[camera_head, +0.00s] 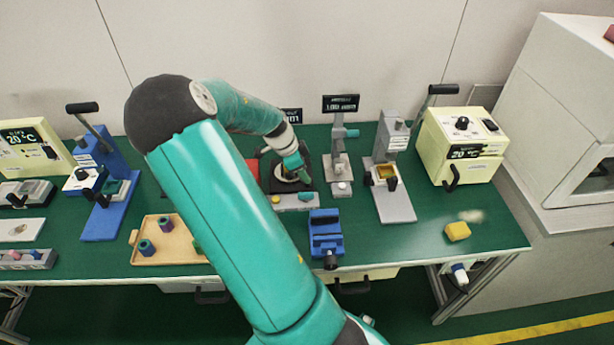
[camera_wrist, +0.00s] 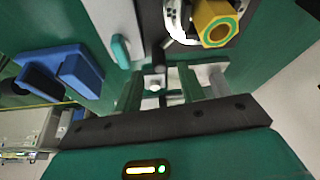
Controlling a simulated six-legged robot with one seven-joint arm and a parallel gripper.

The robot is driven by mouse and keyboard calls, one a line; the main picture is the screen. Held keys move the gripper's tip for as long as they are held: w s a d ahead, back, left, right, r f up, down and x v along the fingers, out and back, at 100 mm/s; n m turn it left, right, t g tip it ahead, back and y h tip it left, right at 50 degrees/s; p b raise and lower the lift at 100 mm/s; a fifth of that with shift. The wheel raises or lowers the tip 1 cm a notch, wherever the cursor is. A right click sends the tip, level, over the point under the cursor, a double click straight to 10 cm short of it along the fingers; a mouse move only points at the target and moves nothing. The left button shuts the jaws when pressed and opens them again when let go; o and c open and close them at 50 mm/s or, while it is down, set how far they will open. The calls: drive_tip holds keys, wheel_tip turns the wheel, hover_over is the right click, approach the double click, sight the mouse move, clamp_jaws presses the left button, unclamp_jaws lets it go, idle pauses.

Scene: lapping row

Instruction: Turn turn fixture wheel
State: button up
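A low machine with a round pale ring on a dark top (camera_head: 290,174) stands at the back middle of the bench; it may be the turn fixture wheel, partly hidden by my gripper. In the wrist view a white and dark round part (camera_wrist: 178,22) with a yellow hexagonal piece (camera_wrist: 213,28) on it shows at the top edge, cut off. My gripper (camera_head: 302,172) is low over the right side of this machine. In the wrist view its two green fingers (camera_wrist: 160,82) are apart, and nothing is clearly held between them. Contact cannot be told.
A gauge stand (camera_head: 341,165) is close on the right, with a grey lever press (camera_head: 397,205) beyond. A blue vise (camera_head: 325,233) stands in front. A wooden tray (camera_head: 178,252) lies left, near a blue press (camera_head: 105,220). Bare bench surrounds the yellow block (camera_head: 458,231).

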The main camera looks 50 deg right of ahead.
drive_tip(key=v, duration=0.9)
drive_tip(key=shift+r, duration=0.35)
drive_tip(key=shift+w+a, duration=0.1)
drive_tip(key=a+r+n+t+y, duration=0.1)
drive_tip(key=a+r+n+t, duration=0.2)
drive_tip(key=a, duration=0.4)
drive_tip(key=a+r+n+y, duration=0.2)
drive_tip(key=a+r+n, duration=0.1)
drive_tip(key=a+n, duration=0.35)
drive_tip(key=a+r+n+t+y, duration=0.1)
drive_tip(key=a+r+n+t, duration=0.2)
drive_tip(key=a, duration=0.5)
drive_tip(key=s+a+r+n+t, duration=0.1)
drive_tip(key=s+a+r+n, duration=0.2)
drive_tip(key=s+a+n, duration=0.2)
drive_tip(key=s+a+r+n+t, duration=0.1)
drive_tip(key=s+a+r+n, duration=0.3)
drive_tip(key=a+n, duration=0.4)
drive_tip(key=shift+s+a, duration=0.5)
drive_tip(key=shift+a, duration=0.15)
